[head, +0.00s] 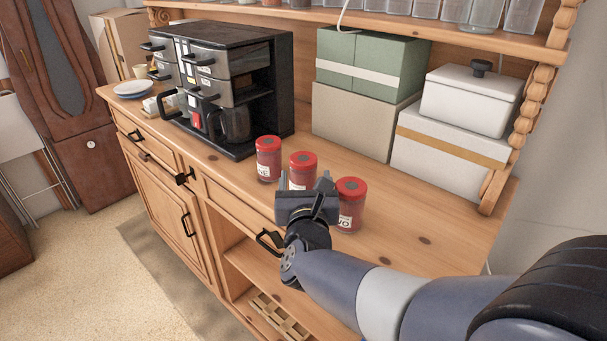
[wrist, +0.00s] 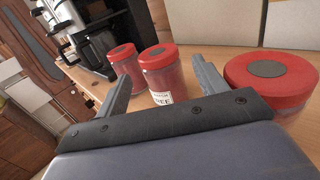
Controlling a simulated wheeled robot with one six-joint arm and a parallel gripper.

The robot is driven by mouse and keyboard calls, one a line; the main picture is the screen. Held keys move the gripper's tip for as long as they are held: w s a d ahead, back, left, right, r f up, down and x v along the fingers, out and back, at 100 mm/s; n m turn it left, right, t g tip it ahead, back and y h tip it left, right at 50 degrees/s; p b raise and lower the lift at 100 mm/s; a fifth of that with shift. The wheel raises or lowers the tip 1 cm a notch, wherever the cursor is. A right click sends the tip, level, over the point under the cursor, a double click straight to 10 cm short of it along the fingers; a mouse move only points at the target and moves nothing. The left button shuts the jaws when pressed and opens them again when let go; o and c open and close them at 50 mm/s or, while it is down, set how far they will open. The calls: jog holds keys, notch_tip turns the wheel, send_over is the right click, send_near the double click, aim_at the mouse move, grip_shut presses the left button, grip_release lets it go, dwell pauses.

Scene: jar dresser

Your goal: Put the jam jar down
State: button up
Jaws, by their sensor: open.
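Three red-lidded jars stand upright in a row on the dresser top: a left jar (head: 268,158), a middle jar (head: 302,168) and a right jar (head: 349,205). Their labels are partly hidden, so I cannot tell which is the jam jar. My gripper (head: 306,183) is open at the front of the row, partly covering the middle jar. In the wrist view the middle jar (wrist: 160,78) shows between the open fingers, a little beyond the tips. The left jar (wrist: 126,66) is behind the left finger. The right jar (wrist: 268,78) is close outside the right finger.
A black coffee machine (head: 245,65) stands left of the jars. Green and beige boxes (head: 375,60) and a white lidded container (head: 470,100) stand behind. A shelf with glasses hangs above. The dresser top (head: 440,225) is clear right of the jars.

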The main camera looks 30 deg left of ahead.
aim_at(303, 172)
jog(key=shift+f+p+x, duration=0.25)
jog(key=shift+p+x, duration=0.4)
jog(key=shift+x, duration=0.65)
jog(key=shift+f+p+x, duration=0.25)
jog(key=shift+p+x, duration=0.35)
jog(key=shift+x, duration=0.65)
jog(key=shift+a, duration=0.2)
jog(key=shift+c, duration=0.3)
jog(key=shift+r, duration=0.1)
jog(key=c, duration=1.1)
